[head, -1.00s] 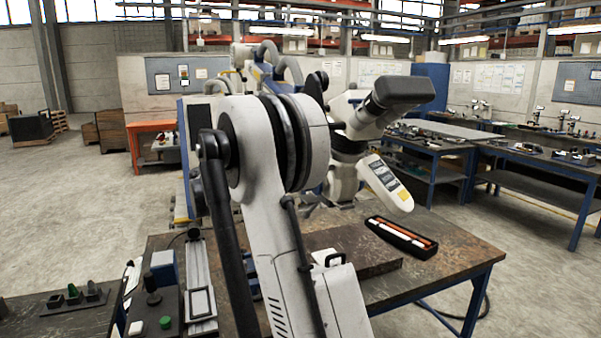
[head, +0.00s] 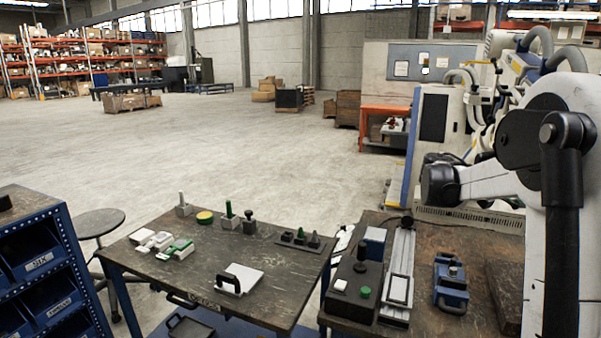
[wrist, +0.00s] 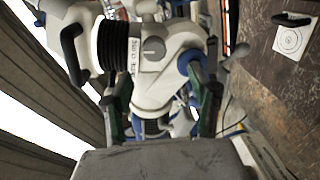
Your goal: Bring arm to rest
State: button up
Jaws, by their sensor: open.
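My gripper (wrist: 160,112) shows only in the wrist view, its two dark green-edged fingers spread apart with nothing clearly held between them. Behind and above the fingers is a white body (wrist: 160,62) with a black ribbed collar, a grey knob and a label. I cannot tell whether it touches the fingers, nor whether it is the microscope arm or part of my own. A broad grey surface fills the bottom of that view. In the head view, a large white arm link with black joints, which looks like mine, stands at the right edge. My gripper is outside that view.
A work table (head: 150,262) with small blocks and a handled plate (head: 240,279) stands at front left. A second bench (head: 430,232) holds a control box (head: 352,287) and a blue clamp-like device (head: 450,283). A stool (head: 99,222) stands at left. The floor behind is open.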

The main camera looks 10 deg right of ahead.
jog(key=s+a+f+n+t+y, duration=0.2)
jog(key=s+a+f+t+y, duration=0.3)
jog(key=a, duration=1)
jog(key=s+a+f+n+t+y, duration=0.2)
jog(key=s+a+f+t+y, duration=0.3)
jog(key=a, duration=1)
jog(key=s+a+f+n+t+y+b, duration=0.1)
jog(key=s+a+f+n+t+y, duration=0.1)
jog(key=s+a+f+t+y, duration=0.3)
jog(key=s+a+f, duration=0.1)
jog(key=s+a, duration=0.3)
jog(key=a, duration=0.6)
jog(key=shift+s, duration=0.25)
jog(key=shift+a, duration=0.1)
